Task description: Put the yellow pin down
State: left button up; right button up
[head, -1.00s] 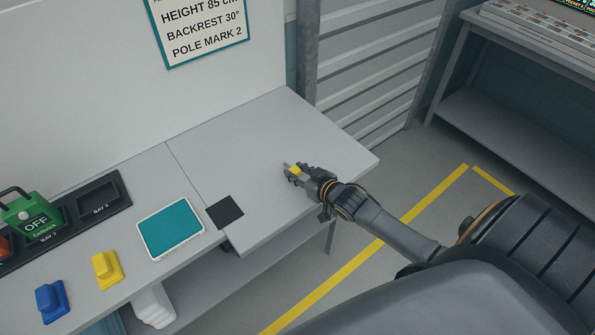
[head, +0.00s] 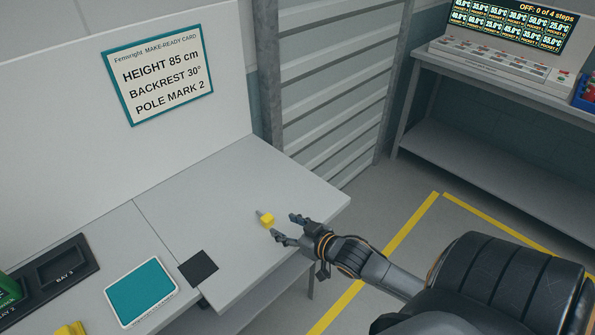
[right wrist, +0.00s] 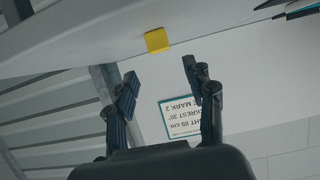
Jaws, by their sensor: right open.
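The yellow pin (head: 266,220) lies on the grey table top (head: 225,190), with its yellow head toward my gripper and a thin grey shaft pointing away. It also shows in the right wrist view (right wrist: 157,40), just beyond the fingertips and between their lines. My right gripper (head: 285,227) is open and empty, close beside the pin and apart from it. In the right wrist view its two fingers (right wrist: 164,80) are spread with nothing between them. My left gripper is not in view.
A black square (head: 198,268) and a teal pad (head: 141,291) lie left of the pin. A black bay tray (head: 85,247) is further left. A make-ready card (head: 158,75) hangs on the wall.

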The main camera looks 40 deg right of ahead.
jog(key=shift+v, duration=2.15)
jog(key=shift+w, duration=0.1)
